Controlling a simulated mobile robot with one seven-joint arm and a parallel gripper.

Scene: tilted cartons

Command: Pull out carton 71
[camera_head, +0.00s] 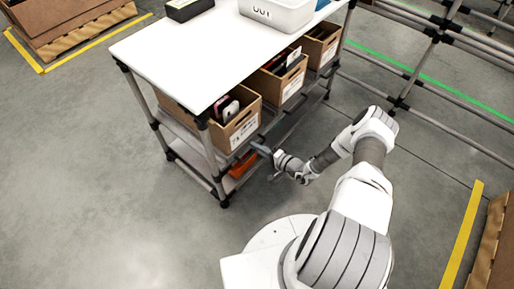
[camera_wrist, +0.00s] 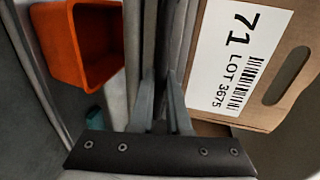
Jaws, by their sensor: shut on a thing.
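Carton 71 (camera_wrist: 205,128) is brown cardboard with a white label reading 71 LOT 3675 and a dark oval hand hole. It fills the right of the wrist view. In the head view it appears to be the nearest carton (camera_head: 218,136), tilted on the rack with items inside; its number is too small to read there. My gripper (camera_wrist: 163,85) is shut, its fingers on either side of a grey shelf rail (camera_wrist: 163,30) beside the carton's front. The hand hole is clear of the fingers. In the head view my gripper (camera_head: 262,150) is at the rack's front, below the carton.
Two more cartons (camera_head: 268,85) (camera_head: 314,50) stand along the same shelf. An orange bin (camera_head: 243,165) sits on the lower shelf; it also shows in the wrist view (camera_wrist: 88,45). A white tabletop (camera_head: 185,55) overhangs the cartons. The floor in front is open.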

